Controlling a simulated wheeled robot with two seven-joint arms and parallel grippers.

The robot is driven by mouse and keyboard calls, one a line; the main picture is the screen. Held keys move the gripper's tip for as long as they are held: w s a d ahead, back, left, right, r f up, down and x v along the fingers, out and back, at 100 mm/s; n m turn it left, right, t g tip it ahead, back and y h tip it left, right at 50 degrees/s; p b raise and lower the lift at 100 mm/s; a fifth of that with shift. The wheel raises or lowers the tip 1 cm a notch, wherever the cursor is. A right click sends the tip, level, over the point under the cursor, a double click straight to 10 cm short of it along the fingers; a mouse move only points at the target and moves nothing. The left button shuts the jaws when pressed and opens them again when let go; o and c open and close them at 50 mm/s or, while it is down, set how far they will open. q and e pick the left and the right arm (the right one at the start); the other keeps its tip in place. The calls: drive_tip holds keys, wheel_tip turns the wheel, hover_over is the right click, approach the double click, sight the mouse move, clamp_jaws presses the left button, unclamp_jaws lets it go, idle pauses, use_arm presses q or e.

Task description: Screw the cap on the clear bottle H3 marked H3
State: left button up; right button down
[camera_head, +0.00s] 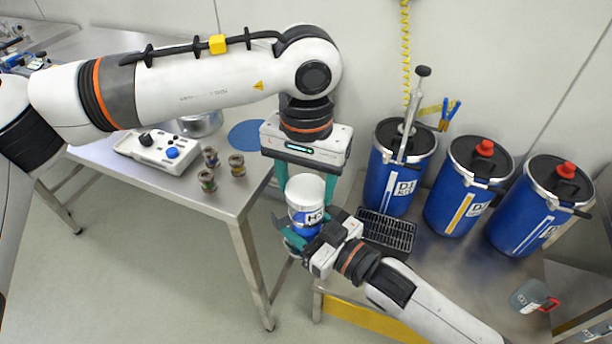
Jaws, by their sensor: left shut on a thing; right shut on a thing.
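The bottle (306,214) is upright in the gap between the two tables, with a white label reading H and a partly hidden character, and blue below. A white cap (305,188) sits at its top; whether its thread is engaged cannot be seen. My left gripper (305,184) comes from above, its teal fingers shut on the cap from both sides. My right gripper (298,238) comes from the lower right, shut on the bottle's lower part, which its teal fingers partly hide.
Three blue drums (460,186) stand on the right table; the left one has a pump. The left table holds a control box (158,150), small jars (237,165) and a blue disc (246,136).

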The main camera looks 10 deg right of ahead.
use_arm(q)
drive_tip(key=m, duration=0.4)
drive_tip(key=shift+m, duration=0.4)
drive_tip(key=m, duration=0.5)
drive_tip(key=shift+w+a+m, duration=0.1)
drive_tip(key=shift+m, duration=0.2)
drive_tip(key=o, duration=0.9)
drive_tip(key=shift+o, duration=0.2)
drive_tip(key=shift+r, duration=2.25)
drive_tip(key=shift+c, duration=0.4)
